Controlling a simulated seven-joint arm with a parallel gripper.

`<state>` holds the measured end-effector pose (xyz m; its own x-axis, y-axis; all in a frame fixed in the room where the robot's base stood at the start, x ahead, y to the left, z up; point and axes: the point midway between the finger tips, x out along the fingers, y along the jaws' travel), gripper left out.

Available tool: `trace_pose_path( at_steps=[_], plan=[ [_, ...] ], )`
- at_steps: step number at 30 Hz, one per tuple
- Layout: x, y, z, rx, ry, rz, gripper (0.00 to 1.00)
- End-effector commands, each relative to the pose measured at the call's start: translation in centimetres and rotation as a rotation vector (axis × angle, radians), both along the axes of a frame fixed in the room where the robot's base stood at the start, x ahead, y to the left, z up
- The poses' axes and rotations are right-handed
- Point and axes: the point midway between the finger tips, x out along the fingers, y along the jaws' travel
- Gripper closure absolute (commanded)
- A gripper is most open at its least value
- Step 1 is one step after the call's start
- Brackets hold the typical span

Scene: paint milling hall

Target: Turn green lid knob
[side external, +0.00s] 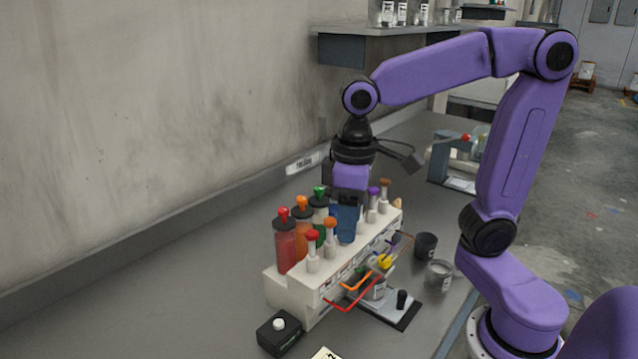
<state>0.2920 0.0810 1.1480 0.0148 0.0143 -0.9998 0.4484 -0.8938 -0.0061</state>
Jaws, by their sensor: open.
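A green lid knob (319,191) tops a canister in the back row of a white dispenser rack (292,290). The canister stands upright between an orange-knobbed one and my gripper. My gripper (348,198) points down just right of the green knob, apart from it in the picture. It is over or around the top of a blue canister (347,224), whose lid is hidden. My gripper is open; its fingertips are small and dark, and I cannot tell whether they touch the blue canister.
Red (284,213) and orange (302,202) knobs stand left of the green one. Shorter capped bottles line the front. Coloured spouts and a cup (376,288) sit before the rack. A dark cup (425,245) and a grey jar (439,275) stand right. The bench's left is clear.

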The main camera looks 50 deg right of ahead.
Motion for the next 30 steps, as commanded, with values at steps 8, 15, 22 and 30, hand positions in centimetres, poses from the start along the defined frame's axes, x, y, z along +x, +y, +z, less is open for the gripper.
trace_pose_path(
  at_steps=[8, 15, 22, 30],
  plan=[
    [6.5, -1.1, 4.3, 0.000, 0.005, -0.353, 0.51],
    [10.9, -3.4, 7.9, -0.001, 0.008, -0.652, 0.51],
    [13.7, -6.5, 11.2, -0.001, 0.014, -0.939, 0.51],
    [14.9, -9.7, 14.0, -0.002, 0.019, -1.192, 0.51]
  ],
)
